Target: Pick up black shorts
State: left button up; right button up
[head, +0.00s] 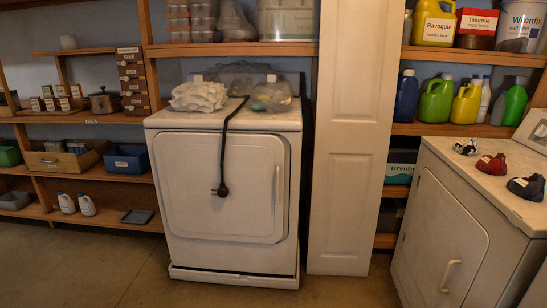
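No garment in the head view is plainly recognisable as black shorts. The closest match is a small dark, black or navy item (526,187) near the front right of the white cabinet top (470,165). Its shape is too small to identify. Behind it lie a dark red item (492,164) and a black-and-white item (466,147), apart from each other. Neither of my grippers shows in this view.
Shelves hold bottles and boxes. The front floor (100,265) is clear.

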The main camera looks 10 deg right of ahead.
aim_at(470, 148)
jog(key=z, duration=0.65)
jog(key=i, duration=2.2)
jog(key=z, duration=0.95)
